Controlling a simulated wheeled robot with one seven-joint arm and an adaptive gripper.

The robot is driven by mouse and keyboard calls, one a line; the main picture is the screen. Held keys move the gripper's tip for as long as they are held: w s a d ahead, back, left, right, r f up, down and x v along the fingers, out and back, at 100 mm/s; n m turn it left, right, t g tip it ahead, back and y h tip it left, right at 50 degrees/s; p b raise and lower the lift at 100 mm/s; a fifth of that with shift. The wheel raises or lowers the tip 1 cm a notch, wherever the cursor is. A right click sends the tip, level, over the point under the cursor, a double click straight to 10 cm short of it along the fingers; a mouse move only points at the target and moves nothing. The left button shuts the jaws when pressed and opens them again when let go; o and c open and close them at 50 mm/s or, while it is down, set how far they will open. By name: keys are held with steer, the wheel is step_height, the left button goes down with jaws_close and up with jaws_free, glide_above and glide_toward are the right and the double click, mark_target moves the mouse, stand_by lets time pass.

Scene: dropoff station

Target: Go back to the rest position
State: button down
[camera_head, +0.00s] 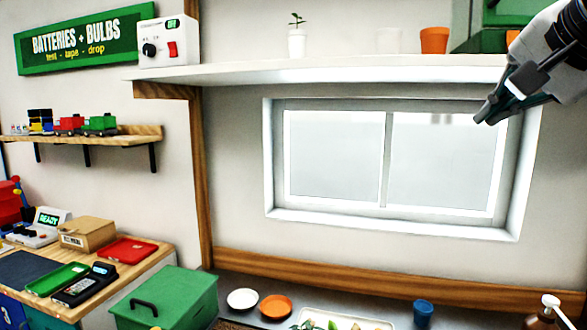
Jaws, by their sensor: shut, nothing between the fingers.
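My gripper (488,117) shows at the upper right of the head view, in front of the window's right edge. It points down and to the left, with its dark fingers together and nothing held. The rest of my arm runs out of the picture at the upper right. The gripper is apart from the shelf and everything on the counter.
A white shelf (320,73) with pots runs above the window (388,160). Below are a green lidded box (175,290), a white plate (242,298), an orange plate (275,307) and a blue cup (423,312). A wooden bench (150,257) with trays stands left.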

steer(key=s+a+f+n+g, duration=0.2)
steer(key=s+f+n, duration=0.2)
steer(key=f, duration=0.5)
steer(key=s+a+f+n+g, duration=0.2)
steer(key=s+a+f+n, duration=0.1)
steer(key=f, duration=0.6)
steer(key=s+a+f+n+g+y, duration=0.1)
steer(key=s+a+f+n+g, duration=0.1)
steer(key=s+f+n, duration=0.3)
step_height(320, 180, down, 4)
steer(key=s+a, duration=0.1)
steer(key=s, duration=0.1)
steer(key=shift+s+f+g, duration=0.25)
steer(key=shift+s+g, duration=0.05)
